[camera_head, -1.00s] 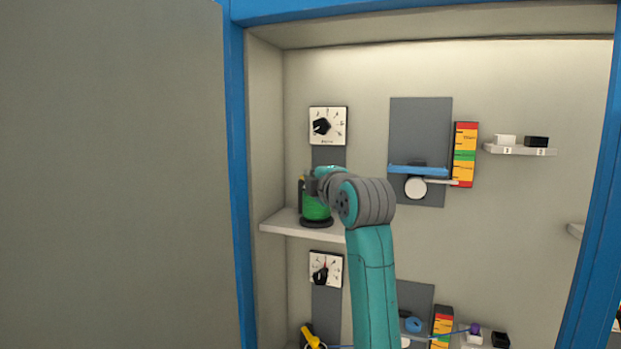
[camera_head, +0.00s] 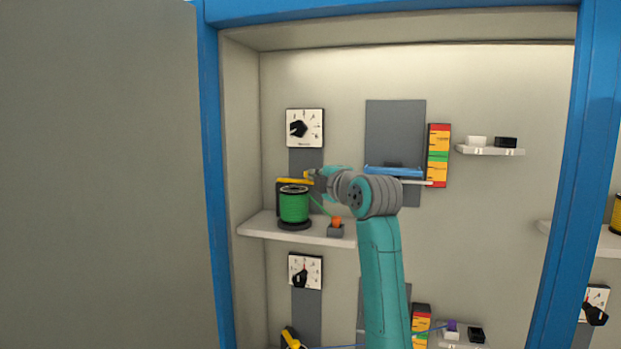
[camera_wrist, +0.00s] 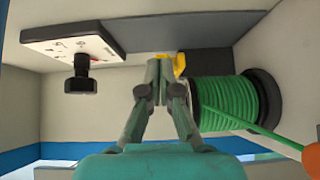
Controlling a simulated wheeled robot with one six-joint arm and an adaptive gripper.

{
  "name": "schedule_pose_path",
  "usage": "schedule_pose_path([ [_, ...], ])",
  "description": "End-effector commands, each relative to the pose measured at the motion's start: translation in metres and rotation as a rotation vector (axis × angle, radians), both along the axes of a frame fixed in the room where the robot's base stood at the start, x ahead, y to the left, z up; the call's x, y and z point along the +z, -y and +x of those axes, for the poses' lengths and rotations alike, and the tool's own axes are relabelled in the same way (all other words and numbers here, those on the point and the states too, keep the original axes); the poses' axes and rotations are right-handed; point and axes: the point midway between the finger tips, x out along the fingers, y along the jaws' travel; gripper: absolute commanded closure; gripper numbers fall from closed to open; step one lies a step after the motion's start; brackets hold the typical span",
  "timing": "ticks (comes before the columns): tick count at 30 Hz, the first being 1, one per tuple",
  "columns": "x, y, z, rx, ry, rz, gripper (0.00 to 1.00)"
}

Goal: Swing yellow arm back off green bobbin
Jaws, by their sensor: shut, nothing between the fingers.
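The green bobbin (camera_head: 294,206) stands upright on a black base on the upper left shelf. The yellow arm (camera_head: 292,181) lies roughly level at the bobbin's top edge; I cannot tell whether it is over the bobbin or behind it. My gripper (camera_head: 313,174) is at the yellow arm's right end, up and right of the bobbin. In the wrist view my gripper (camera_wrist: 158,68) has its fingers together and empty. A bit of the yellow arm (camera_wrist: 179,65) shows just behind the fingertips, partly hidden by them. The green bobbin (camera_wrist: 225,102) is right of the fingers.
A green strand runs from the bobbin to an orange piece (camera_head: 336,222) on a small grey block on the shelf (camera_head: 270,228). A dial (camera_head: 304,128) is on the wall above.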

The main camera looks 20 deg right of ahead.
Motion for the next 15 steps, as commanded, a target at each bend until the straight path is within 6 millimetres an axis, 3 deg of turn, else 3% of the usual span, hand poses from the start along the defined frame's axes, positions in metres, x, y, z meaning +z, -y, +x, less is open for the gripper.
schedule_pose_path([
  [15, -0.0001, 0.0094, 0.0073, -0.002, 0.0, 0.0, 1.0],
])
